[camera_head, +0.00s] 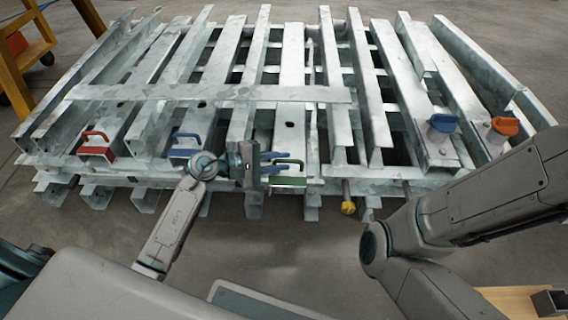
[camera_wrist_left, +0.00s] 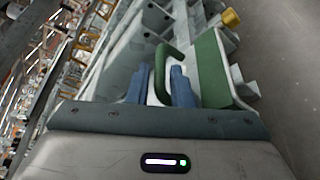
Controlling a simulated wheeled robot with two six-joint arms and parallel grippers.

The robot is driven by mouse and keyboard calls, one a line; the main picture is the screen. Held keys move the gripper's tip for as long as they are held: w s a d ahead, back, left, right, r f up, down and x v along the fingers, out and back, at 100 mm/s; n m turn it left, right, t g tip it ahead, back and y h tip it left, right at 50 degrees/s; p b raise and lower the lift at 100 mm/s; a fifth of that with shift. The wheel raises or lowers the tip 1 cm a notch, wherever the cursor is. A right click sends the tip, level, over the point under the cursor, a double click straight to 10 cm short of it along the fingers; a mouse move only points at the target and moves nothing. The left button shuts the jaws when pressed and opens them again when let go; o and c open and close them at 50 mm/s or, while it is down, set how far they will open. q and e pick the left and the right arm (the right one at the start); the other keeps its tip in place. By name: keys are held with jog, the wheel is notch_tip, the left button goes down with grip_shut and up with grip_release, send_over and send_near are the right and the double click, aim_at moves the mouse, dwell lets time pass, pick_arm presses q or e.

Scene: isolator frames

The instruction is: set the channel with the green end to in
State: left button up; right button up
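The channel with the green end (camera_head: 289,182) is a galvanised steel channel at the front middle of the frame stack, with a green handle (camera_head: 291,162) above its green end plate. The handle (camera_wrist_left: 172,72) and the green plate (camera_wrist_left: 212,70) also show in the left wrist view. My left gripper (camera_head: 273,162) is at this end, its blue fingers (camera_wrist_left: 160,86) apart, with part of the handle between them. I see no clear grip on the handle. My right arm crosses the right side, but its gripper is out of view.
A red handle (camera_head: 96,148) and a blue handle (camera_head: 186,150) stand on channel ends to the left. A blue knob (camera_head: 443,123) and an orange knob (camera_head: 505,126) are at the right. A yellow-tipped rod (camera_head: 348,207) sticks out in front. The floor before the stack is clear.

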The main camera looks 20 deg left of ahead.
aim_at(285, 148)
pick_arm(q)
jog(key=shift+w+d+f, duration=0.1)
jog(key=shift+w+d, duration=0.3)
jog(key=shift+d, duration=0.2)
grip_shut()
jog(key=shift+w+a+f+b, duration=0.1)
jog(key=shift+w+a+b, duration=0.2)
jog(key=shift+w+b, duration=0.45)
jog(key=shift+w+a+f+b, duration=0.1)
jog(key=shift+w+a+b, duration=0.25)
jog(key=shift+w, duration=0.7)
jog(key=shift+w+r, duration=0.15)
jog(key=shift+w, duration=0.25)
grip_release()
